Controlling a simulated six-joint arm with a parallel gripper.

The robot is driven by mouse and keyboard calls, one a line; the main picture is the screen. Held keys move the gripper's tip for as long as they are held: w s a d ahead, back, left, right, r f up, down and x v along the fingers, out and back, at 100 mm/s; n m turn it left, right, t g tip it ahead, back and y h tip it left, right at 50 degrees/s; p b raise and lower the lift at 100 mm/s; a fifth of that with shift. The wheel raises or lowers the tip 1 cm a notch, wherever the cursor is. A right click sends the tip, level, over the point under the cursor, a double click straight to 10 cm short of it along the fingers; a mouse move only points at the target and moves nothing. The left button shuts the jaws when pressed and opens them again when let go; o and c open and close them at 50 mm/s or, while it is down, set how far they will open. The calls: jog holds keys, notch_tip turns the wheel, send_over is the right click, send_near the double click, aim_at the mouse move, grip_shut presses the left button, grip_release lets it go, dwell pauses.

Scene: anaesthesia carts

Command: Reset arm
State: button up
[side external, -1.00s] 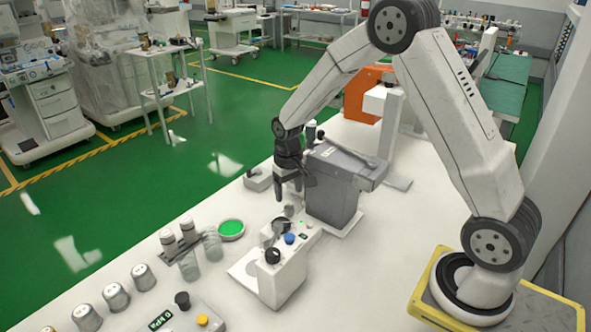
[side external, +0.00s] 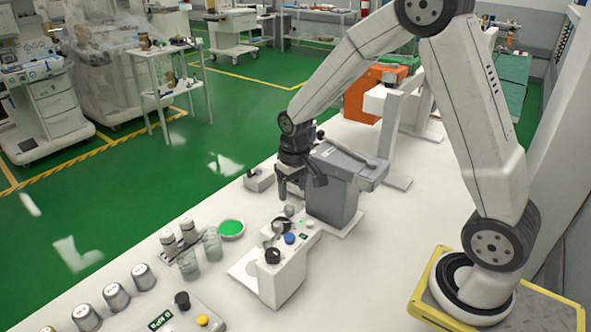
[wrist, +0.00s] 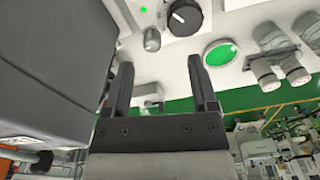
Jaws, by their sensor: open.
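My gripper (side external: 294,193) points down above the white table (side external: 345,250), beside the grey machine box (side external: 333,200). In the wrist view my gripper (wrist: 160,62) has its two dark fingers apart, with nothing between them. A white device with a black knob (side external: 272,256) and a blue button stands just below and in front of the gripper. The black knob (wrist: 184,15) also shows at the top of the wrist view, with a small metal cylinder (wrist: 152,40) near it.
A round green-topped dish (side external: 231,229), clear jars (side external: 188,265) and several metal canisters (side external: 116,297) stand at the left. The grey box (wrist: 50,70) fills the wrist view's left side, close to the fingers. An orange unit (side external: 366,95) stands behind.

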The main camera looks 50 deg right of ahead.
jog(key=s+a+r+n+t, duration=0.1)
jog(key=s+a, duration=0.1)
jog(key=s, duration=0.4)
jog(key=s+a+r+n+t, duration=0.1)
jog(key=s+a, duration=0.2)
jog(key=s, duration=0.4)
jog(key=shift+s+a, duration=0.2)
jog(key=shift+a, duration=0.15)
jog(key=shift+r, duration=0.15)
dwell(3.7)
jog(key=m+g, duration=0.3)
jog(key=m, duration=0.3)
send_over(289, 207)
notch_tip(289, 207, down, 4)
jog(key=shift+r, duration=0.1)
